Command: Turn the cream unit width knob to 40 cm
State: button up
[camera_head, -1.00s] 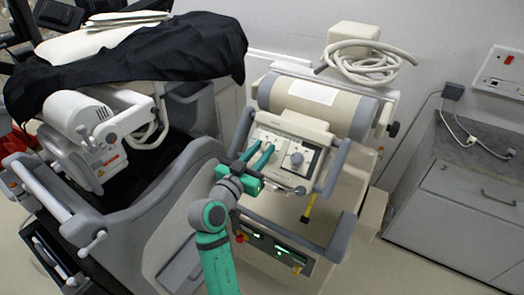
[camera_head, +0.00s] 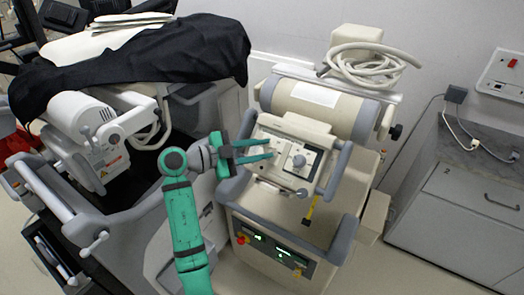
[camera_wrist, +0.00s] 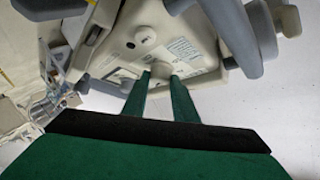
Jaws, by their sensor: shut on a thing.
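The cream unit (camera_head: 340,205) stands in the middle of the head view, with a tilted control box (camera_head: 322,150) on its front. My green gripper (camera_head: 271,149) reaches in from the left, its two long fingers pointing right at the left part of the panel. In the wrist view the fingertips (camera_wrist: 161,77) are on either side of a small round knob (camera_wrist: 161,69), shut on it. A second knob (camera_head: 299,160) sits free to the right on the panel; a pale round knob also shows in the wrist view (camera_wrist: 145,35). The dial marks are too small to read.
Grey handle bars (camera_head: 338,170) flank the control box closely. A lower panel (camera_head: 270,250) has green displays and a red button. A machine under a black cloth (camera_head: 135,60) stands at the left. A coiled hose (camera_head: 365,65) lies on top at the back.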

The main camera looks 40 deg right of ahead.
jog(key=m, duration=0.1)
jog(key=m+g+y, duration=0.2)
jog(key=m, duration=0.1)
jog(key=shift+w+d+r, duration=0.1)
jog(key=shift+w, duration=0.15)
jog(key=shift+w+m+y, duration=0.15)
jog(key=shift+m+y, duration=0.15)
jog(key=shift+y, duration=0.1)
jog(key=shift+s+m, duration=0.2)
jog(key=shift+m, duration=0.1)
jog(key=o, duration=1)
jog(key=shift+o, duration=0.2)
